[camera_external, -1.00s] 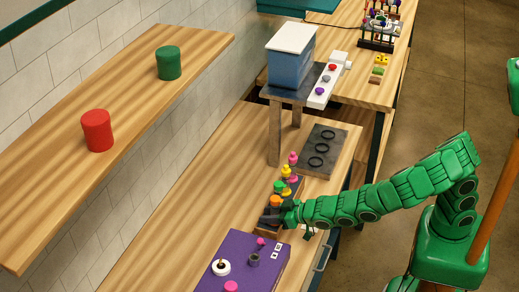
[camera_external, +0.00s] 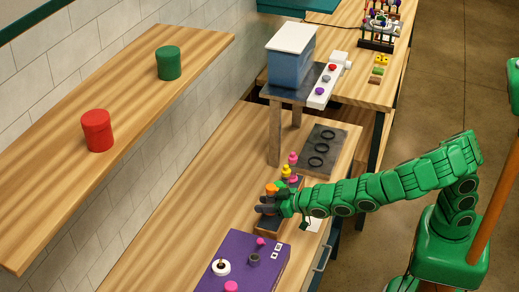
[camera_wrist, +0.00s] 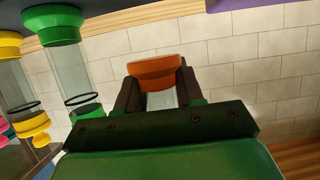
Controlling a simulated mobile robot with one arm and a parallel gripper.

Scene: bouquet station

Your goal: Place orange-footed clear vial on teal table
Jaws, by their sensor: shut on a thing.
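My gripper (camera_external: 268,202) is shut on the orange-footed clear vial (camera_external: 272,188), just above the vial rack on the wooden bench. In the wrist view the vial's orange end (camera_wrist: 155,70) and a bit of its clear body show between the two dark fingers of my gripper (camera_wrist: 160,92). The fingers hide the rest of the vial. A teal tabletop (camera_external: 300,5) shows at the top edge of the outside view, far from my gripper and partly cut off.
The rack (camera_external: 268,228) holds other vials, among them a green one (camera_wrist: 52,22) and a yellow one (camera_wrist: 8,45) close beside my gripper. A purple box (camera_external: 235,262) is in front. A blue machine (camera_external: 290,65) and a dark tray with rings (camera_external: 335,140) stand behind.

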